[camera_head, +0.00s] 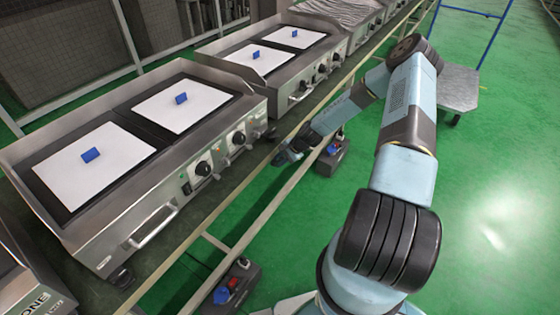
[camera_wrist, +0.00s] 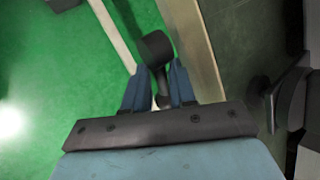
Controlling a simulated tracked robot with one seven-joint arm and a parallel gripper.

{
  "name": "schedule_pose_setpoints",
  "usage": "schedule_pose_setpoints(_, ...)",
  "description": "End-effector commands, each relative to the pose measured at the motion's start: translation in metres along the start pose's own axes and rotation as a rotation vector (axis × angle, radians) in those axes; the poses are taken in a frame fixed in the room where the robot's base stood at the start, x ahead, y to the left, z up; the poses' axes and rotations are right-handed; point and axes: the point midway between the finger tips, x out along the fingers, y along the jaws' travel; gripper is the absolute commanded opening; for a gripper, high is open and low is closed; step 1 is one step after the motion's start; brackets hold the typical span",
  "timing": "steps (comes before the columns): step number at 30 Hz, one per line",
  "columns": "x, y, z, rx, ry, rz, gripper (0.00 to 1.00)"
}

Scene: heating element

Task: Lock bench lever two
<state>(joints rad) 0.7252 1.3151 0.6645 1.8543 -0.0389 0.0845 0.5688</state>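My gripper (camera_wrist: 160,80) shows two blue fingers in the wrist view, spread a little apart. A black lever (camera_wrist: 155,50) with a rounded head and a narrow stem lies in line with the gap between them. A thin gap shows left of the stem, and whether the other finger touches it is unclear. In the head view my gripper (camera_head: 284,157) is at the bench's front edge, beside the right end of the nearer griddle. A small black fitting (camera_head: 272,135) sits there at the bench edge. A similar black fitting (camera_head: 121,278) is at the griddle's left end.
The nearer griddle (camera_head: 160,213) has white sheets with blue blocks. A second griddle (camera_head: 305,78) stands beyond it. Dark boxes with red and blue parts, one at front (camera_head: 232,287) and one farther back (camera_head: 331,157), sit below the bench edge.

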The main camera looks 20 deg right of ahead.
Motion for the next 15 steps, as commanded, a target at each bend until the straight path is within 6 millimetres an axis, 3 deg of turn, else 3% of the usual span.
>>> schedule_pose_setpoints(3,-0.0002,-0.0001,0.0000,0.000,0.000,0.000,0.23)
schedule_pose_setpoints(10,-0.0003,0.0001,0.0001,0.000,0.000,0.000,0.01)
schedule_pose_setpoints(15,-0.0004,0.0003,0.0001,0.000,0.000,0.001,0.00)
